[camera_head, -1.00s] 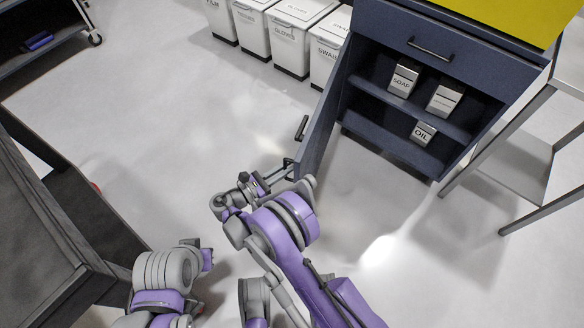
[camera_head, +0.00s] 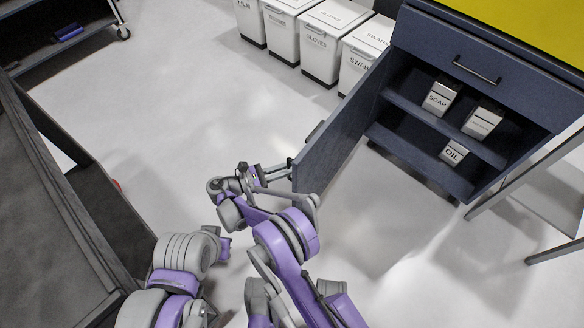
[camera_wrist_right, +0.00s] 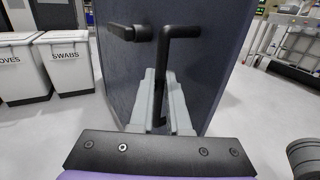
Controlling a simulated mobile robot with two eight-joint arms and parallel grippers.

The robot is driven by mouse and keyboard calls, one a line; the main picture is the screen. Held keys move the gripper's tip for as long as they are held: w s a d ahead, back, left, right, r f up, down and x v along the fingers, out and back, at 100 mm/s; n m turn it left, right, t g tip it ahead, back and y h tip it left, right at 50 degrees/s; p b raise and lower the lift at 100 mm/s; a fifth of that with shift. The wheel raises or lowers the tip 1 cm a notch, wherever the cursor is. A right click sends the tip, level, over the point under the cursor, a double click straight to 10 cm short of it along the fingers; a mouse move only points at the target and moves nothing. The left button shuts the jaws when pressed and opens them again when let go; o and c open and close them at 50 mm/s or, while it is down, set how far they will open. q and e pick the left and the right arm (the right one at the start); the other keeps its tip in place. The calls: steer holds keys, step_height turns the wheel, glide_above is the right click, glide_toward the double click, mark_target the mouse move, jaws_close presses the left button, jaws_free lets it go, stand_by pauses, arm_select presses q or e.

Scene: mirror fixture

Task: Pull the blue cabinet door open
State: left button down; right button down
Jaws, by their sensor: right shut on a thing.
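The blue cabinet (camera_head: 430,55) stands at the upper right in the head view. Its door (camera_head: 345,130) stands well open, swung out from the left side, and the shelves show. My right gripper (camera_head: 280,172) is at the door's free edge. In the right wrist view the door panel (camera_wrist_right: 205,55) is straight ahead, and the right gripper (camera_wrist_right: 163,105) is shut on the black door handle (camera_wrist_right: 168,65), with a finger on each side of the upright bar. My left arm shows at the lower left in the head view, but its gripper cannot be made out.
Soap (camera_head: 440,97), oil (camera_head: 454,152) and another box stand on the cabinet shelves. White bins (camera_head: 305,40) line the back, left of the cabinet. A dark table (camera_head: 60,200) is at left, a metal table (camera_head: 545,205) at right. Floor left of the door is clear.

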stand_by(0.3)
steer(key=c, duration=0.9)
jaws_free()
